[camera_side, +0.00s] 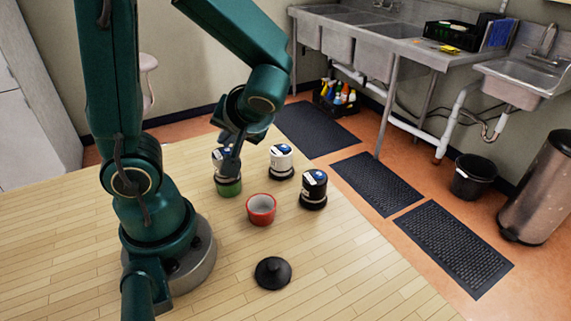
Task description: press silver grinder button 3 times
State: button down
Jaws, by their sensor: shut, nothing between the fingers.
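Three small grinders with blue-and-white tops stand on the wooden table. One has a green body (229,188), one a pale white or silver body (281,163), and one a black body (313,196). The pale one looks closest to silver, but its exact colour is hard to tell. My gripper (230,174) is shut and empty, pointing down at the green grinder and covering part of its top. I cannot tell whether it touches that grinder. The pale grinder stands to the right, clear of my gripper. Its button is too small to make out.
A red cup (261,213) stands in front of the grinders. A black lid-like object with a knob (272,275) lies nearer the camera. The table (345,255) is bare at the front right. Sinks, floor mats and bins are beyond the table.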

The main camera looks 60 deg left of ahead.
jog(key=shift+f, duration=0.4)
dwell(0.3)
jog(key=shift+r, duration=0.9)
jog(key=shift+r, duration=3)
jog(key=shift+f, duration=3.05)
